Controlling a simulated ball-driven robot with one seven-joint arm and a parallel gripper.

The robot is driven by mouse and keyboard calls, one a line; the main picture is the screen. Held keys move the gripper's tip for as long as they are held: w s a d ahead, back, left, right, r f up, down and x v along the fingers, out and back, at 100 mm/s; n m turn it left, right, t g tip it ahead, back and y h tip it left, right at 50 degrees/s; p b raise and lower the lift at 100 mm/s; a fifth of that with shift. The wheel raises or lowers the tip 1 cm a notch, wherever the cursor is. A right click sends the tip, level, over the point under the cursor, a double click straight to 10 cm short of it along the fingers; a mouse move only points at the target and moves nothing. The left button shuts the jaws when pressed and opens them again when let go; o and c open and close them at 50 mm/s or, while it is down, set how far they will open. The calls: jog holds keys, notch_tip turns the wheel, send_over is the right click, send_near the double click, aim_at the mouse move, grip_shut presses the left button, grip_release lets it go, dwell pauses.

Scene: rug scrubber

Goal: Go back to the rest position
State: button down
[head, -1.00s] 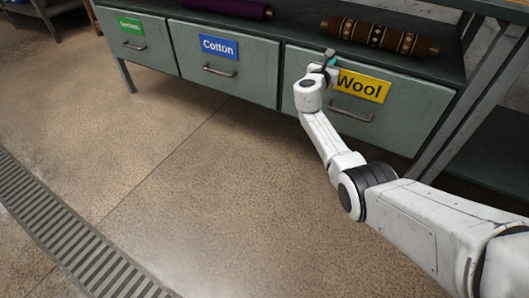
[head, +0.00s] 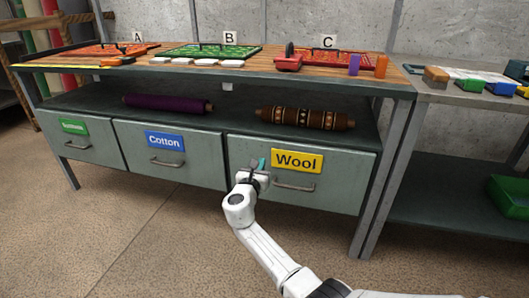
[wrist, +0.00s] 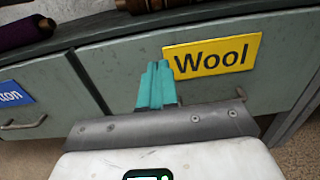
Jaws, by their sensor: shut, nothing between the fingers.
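My gripper (head: 257,166) is in front of the drawer labelled Wool (head: 340,190), left of its yellow label (head: 297,160). In the wrist view its teal fingers (wrist: 156,86) are together and hold nothing. They point toward the Wool drawer front, and I cannot tell how far they are from it. My arm reaches out forward from the lower right of the head view.
Drawers labelled Cotton (head: 192,178) and another with a green label (head: 73,126) are to the left, all closed. A purple roll (head: 167,103) and a patterned roll (head: 305,118) lie on the shelf above. A second bench (head: 460,98) stands right. The floor in front is clear.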

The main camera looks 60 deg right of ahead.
jog(key=shift+v, duration=0.9)
